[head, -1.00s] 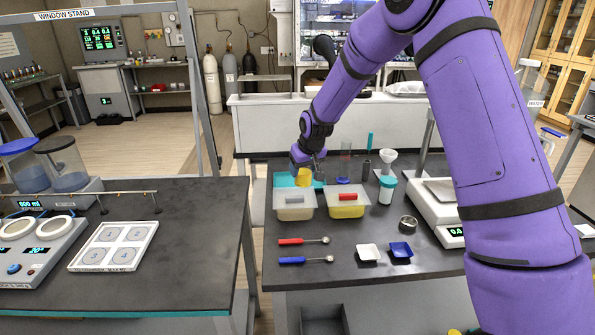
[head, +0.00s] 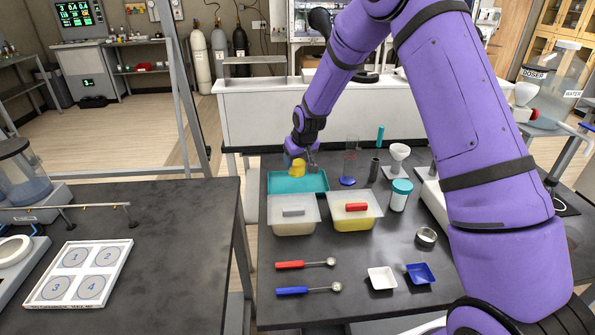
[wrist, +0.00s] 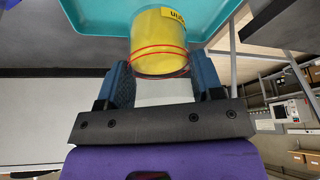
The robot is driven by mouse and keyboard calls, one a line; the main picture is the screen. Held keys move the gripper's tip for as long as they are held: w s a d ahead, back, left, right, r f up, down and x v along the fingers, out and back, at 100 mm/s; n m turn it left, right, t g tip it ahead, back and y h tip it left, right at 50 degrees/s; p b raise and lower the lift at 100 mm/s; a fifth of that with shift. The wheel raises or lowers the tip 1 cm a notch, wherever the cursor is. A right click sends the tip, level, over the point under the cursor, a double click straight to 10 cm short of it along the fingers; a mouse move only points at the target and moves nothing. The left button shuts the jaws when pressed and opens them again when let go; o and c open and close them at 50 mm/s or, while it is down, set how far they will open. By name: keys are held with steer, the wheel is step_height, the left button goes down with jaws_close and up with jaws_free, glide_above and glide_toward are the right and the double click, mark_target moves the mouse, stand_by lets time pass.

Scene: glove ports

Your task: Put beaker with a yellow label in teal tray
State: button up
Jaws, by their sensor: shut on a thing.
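The beaker (head: 298,168) looks yellow in the head view. In the wrist view the beaker (wrist: 160,48) is a round vessel with a yellow label, partly lettered, and red rings around it. My gripper (head: 301,158) is shut on it, with one dark finger on each side in the wrist view (wrist: 164,78). The teal tray (head: 316,183) lies at the back of the right bench. It also shows behind the beaker in the wrist view (wrist: 95,20). The beaker overlaps the tray in the head view; I cannot tell whether it touches the tray floor.

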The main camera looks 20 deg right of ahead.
mark_target(298, 170)
steer(key=shift+f, duration=2.1)
steer(key=shift+f, duration=0.1)
steer(key=o, duration=1.1)
